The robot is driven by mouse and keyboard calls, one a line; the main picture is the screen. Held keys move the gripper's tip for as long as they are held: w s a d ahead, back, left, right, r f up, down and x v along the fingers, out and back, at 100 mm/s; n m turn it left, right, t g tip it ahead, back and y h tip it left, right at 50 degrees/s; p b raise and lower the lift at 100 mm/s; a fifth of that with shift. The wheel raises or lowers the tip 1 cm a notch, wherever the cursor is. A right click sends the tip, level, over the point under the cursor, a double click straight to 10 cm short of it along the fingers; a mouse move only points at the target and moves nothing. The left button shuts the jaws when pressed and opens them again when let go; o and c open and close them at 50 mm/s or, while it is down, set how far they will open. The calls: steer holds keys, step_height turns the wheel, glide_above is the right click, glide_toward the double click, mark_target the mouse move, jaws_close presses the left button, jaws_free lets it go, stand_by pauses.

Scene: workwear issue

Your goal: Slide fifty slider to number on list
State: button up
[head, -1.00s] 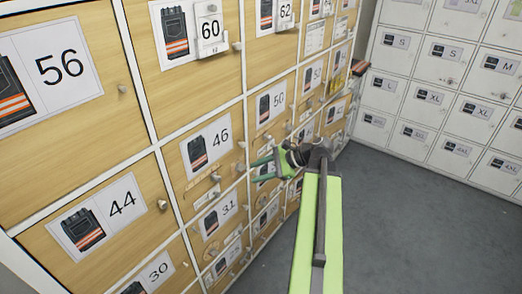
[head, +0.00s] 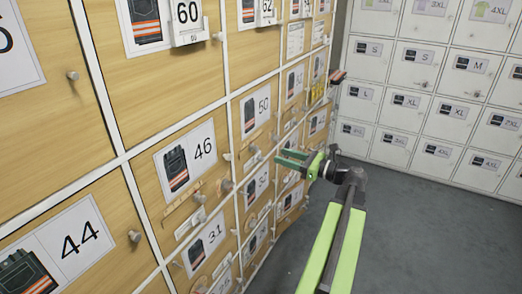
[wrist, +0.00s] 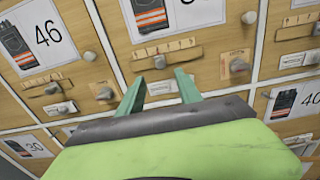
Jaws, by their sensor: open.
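The fifty door, with label 50 (head: 262,106), is in the middle of the wooden locker wall in the head view. In the wrist view the label (wrist: 175,14) is cut off at the top. Below it is a wooden scale strip (wrist: 186,50) with a grey slider knob (wrist: 159,62) near its left half. My gripper (wrist: 158,88) is open and empty, its two green fingers pointing up at the strip, the knob between and beyond their tips. Contact cannot be told. In the head view my gripper (head: 281,157) is beside the lockers, low and right of label 50.
Neighbouring doors 46 (head: 186,160), 31 (head: 206,243) and 44 (head: 62,240) have protruding knobs. White lockers (head: 430,110) stand at the back. The grey floor (head: 400,230) at right is clear.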

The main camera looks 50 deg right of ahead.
mark_target(258, 148)
steer(key=x, duration=1)
steer(key=shift+c, duration=0.4)
jaws_close()
steer(key=shift+s+d, duration=0.1)
stand_by(0.5)
